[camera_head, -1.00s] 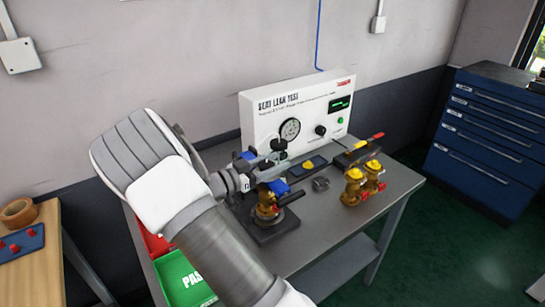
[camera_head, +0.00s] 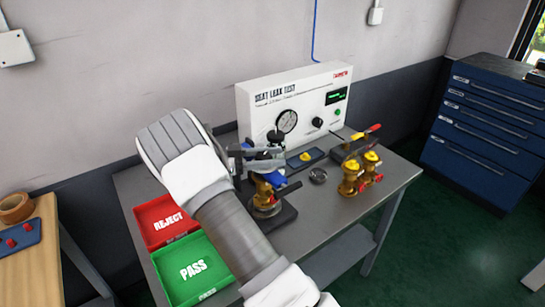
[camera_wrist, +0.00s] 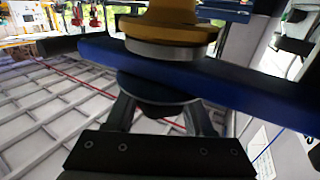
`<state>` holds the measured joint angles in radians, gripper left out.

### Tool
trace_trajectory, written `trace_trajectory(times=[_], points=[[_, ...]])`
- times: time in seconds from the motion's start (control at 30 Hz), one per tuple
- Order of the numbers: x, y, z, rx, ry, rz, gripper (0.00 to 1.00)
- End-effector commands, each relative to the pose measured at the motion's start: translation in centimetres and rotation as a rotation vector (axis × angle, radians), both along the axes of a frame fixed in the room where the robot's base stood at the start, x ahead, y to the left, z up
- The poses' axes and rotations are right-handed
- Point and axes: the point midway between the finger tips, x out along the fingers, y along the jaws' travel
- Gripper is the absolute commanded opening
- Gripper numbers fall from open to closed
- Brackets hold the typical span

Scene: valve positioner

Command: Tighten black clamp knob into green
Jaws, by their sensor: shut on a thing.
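The black clamp knob (camera_wrist: 155,90) is a dark round disc against the blue clamp bar (camera_wrist: 235,88) in the wrist view, which appears upside down. My gripper (camera_wrist: 158,112) is shut on the knob, with one finger on each side. A brass valve part (camera_wrist: 172,28) lies on the other side of the bar. The knob is hard to make out there. Any green mark on the clamp cannot be seen.
The white seat leak tester (camera_head: 262,112) with a gauge (camera_head: 287,121) and green display (camera_head: 336,96) stands close behind. Two brass valves (camera_head: 350,178) stand at right. The red REJECT tray (camera_head: 146,216) and green PASS tray (camera_head: 222,283) are at left.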

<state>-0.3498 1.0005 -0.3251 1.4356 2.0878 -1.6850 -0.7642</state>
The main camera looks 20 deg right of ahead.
Motion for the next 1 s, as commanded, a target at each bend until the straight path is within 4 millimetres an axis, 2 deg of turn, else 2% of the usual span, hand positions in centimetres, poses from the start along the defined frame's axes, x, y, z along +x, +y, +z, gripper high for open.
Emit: trace_trajectory(times=[0.27,0.3,0.43,0.77,0.87,1.0], points=[[0.0,-0.1,0.0,-0.003,0.000,-0.001,0.00],[0.0,-0.1,0.1,-0.003,0.000,-0.001,0.58],[0.0,0.0,0.1,-0.002,0.000,0.000,0.82],[0.1,0.1,0.0,-0.001,-0.001,0.001,0.83],[0.3,0.9,0.0,-0.002,-0.002,0.002,0.83],[1.0,3.3,0.0,-0.001,-0.003,0.004,0.83]])
